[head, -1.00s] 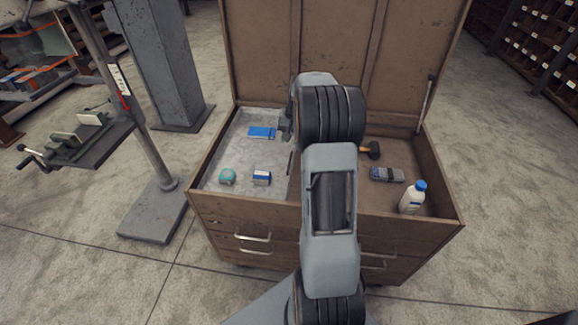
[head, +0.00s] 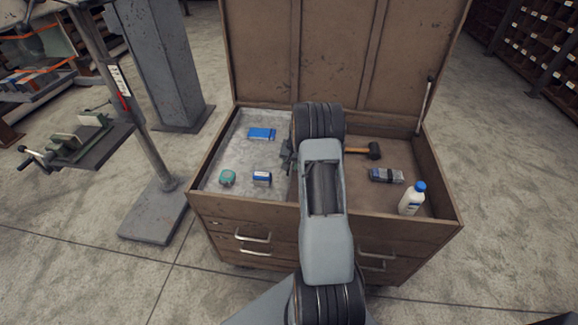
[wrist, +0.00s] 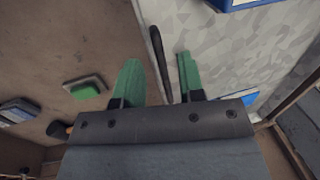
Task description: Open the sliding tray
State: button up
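The sliding tray (head: 222,155) is the pale, grey-lined section on the left of the open brown chest in the head view. Its lining (wrist: 215,45) fills the upper right of the wrist view. A dark bar-shaped handle (wrist: 158,55) stands along the tray's inner edge. My gripper (wrist: 160,82) has two green fingers spread apart, with the handle between them and visible gaps on both sides. In the head view my gripper (head: 287,157) is at the tray's right edge, partly hidden by my arm.
Blue boxes (head: 262,133) (head: 262,178) and a teal roll (head: 227,177) lie in the tray. The chest's right side holds a hammer (head: 362,151), a grey block (head: 386,175) and a white bottle (head: 412,199). The raised lid (head: 270,50) stands behind.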

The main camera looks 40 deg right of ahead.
jog(key=shift+w+a+f, duration=0.1)
jog(key=shift+f, duration=0.6)
grip_shut()
